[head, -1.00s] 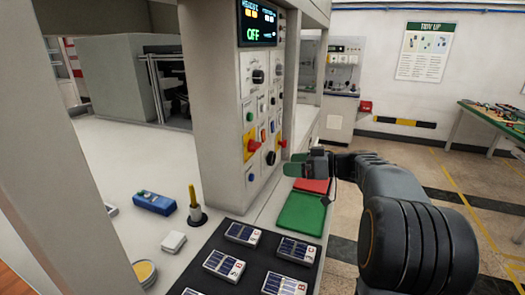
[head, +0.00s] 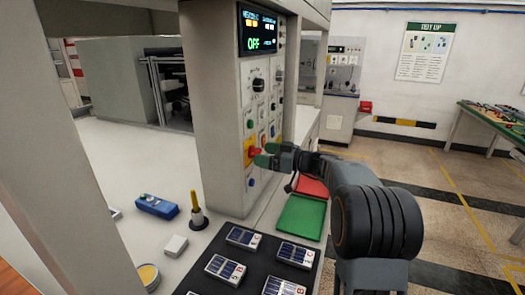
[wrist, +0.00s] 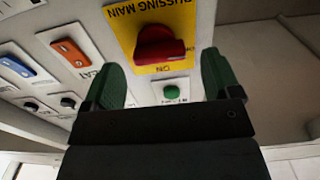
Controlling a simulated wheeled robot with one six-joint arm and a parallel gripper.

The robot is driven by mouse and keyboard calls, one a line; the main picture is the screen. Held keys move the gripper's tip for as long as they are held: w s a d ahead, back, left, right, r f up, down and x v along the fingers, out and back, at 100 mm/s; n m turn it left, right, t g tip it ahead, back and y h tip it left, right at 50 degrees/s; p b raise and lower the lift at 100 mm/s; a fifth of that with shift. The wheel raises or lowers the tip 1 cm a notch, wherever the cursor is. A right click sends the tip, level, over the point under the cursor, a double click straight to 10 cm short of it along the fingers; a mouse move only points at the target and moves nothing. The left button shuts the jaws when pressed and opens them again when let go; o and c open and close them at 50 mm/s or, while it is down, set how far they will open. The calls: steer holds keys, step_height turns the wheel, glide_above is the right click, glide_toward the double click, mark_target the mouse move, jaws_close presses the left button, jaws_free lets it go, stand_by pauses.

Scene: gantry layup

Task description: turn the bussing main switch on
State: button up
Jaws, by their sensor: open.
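The bussing main switch is a red rotary knob (wrist: 160,45) on a yellow plate (wrist: 122,22) marked "BUSSING MAIN" and "ON" in the wrist view. In the head view the red knob (head: 254,152) sits low on the upright control panel (head: 262,100). My gripper (wrist: 160,78) is open, its two green fingers apart on either side of the knob and a little short of it. In the head view my gripper (head: 264,155) is just right of the knob. I cannot tell whether the fingers touch it. The panel display (head: 257,30) reads "OFF" in green.
A green button (wrist: 172,92), an orange switch (wrist: 69,52) and a blue switch (wrist: 16,66) are close by on the panel. Below lie a green tray (head: 302,218), a red tray (head: 313,188) and a dark mat (head: 215,257) with several solar cells. Open floor is to the right.

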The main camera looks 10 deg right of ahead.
steer(key=shift+w+a, duration=0.45)
steer(key=shift+a, duration=0.15)
steer(key=shift+c, duration=0.5)
steer(key=c, duration=0.7)
steer(key=shift+d, duration=0.1)
steer(key=shift+c, duration=0.7)
steer(key=shift+f, duration=0.1)
